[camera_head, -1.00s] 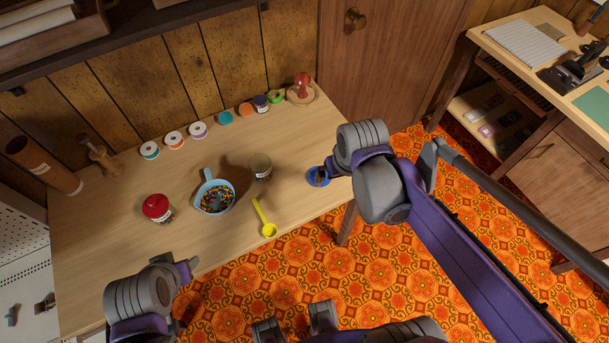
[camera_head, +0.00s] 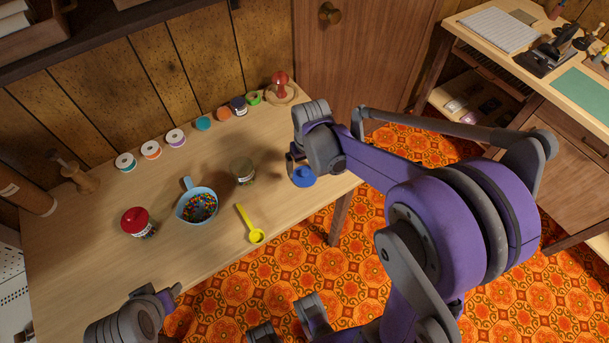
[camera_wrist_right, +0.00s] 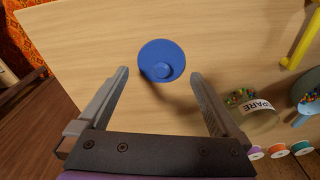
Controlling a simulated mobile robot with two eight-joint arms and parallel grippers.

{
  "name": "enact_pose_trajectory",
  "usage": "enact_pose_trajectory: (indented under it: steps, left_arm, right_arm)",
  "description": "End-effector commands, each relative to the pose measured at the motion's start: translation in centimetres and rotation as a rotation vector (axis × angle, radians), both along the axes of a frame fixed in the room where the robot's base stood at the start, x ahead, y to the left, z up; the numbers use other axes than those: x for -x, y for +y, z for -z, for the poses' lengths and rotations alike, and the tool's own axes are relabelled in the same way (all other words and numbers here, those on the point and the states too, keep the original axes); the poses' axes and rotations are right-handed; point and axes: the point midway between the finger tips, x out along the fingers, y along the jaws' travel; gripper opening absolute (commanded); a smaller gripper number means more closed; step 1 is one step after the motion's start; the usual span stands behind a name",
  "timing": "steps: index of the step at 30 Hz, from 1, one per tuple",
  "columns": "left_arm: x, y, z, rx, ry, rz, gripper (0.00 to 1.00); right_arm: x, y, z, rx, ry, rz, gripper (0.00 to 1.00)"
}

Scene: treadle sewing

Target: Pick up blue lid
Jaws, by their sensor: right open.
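The blue lid (camera_head: 304,178) lies flat on the wooden table near its right front corner. It is a round disc with a raised knob, seen from above in the right wrist view (camera_wrist_right: 160,52). My right gripper (camera_head: 292,162) is at the lid's far left side in the head view. In the right wrist view its jaws (camera_wrist_right: 160,76) are open and empty, with the lid centred just beyond the fingertips; no contact shows. My left gripper (camera_head: 172,292) is at the table's front left edge, and its jaw opening is not clear.
A glass jar (camera_head: 242,171) of beads stands left of the lid. Thread spools (camera_head: 151,150) line the back. Bare table surrounds the lid.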

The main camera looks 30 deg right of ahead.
Motion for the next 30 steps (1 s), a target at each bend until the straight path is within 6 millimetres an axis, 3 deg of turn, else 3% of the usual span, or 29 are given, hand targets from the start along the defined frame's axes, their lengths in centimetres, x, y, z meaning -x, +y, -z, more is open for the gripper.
enact_pose_trajectory:
  steps: [6,15,26,30]
  left_arm:
    - [0.1,0.0,0.4,0.000,0.001,0.000,0.50]
    - [0.1,0.0,0.4,0.000,0.001,0.000,0.50]
    - [0.1,0.0,0.4,0.000,0.001,0.000,0.50]
    - [0.1,0.0,0.4,0.000,0.001,0.000,0.50]
  right_arm:
    - [-0.5,0.1,3.2,0.000,0.000,0.000,1.00]
    - [-0.6,0.1,3.8,0.000,0.000,0.000,1.00]
    - [-0.6,0.1,3.7,0.000,0.000,0.000,0.37]
    - [-0.6,0.1,3.7,0.000,0.000,0.000,0.36]
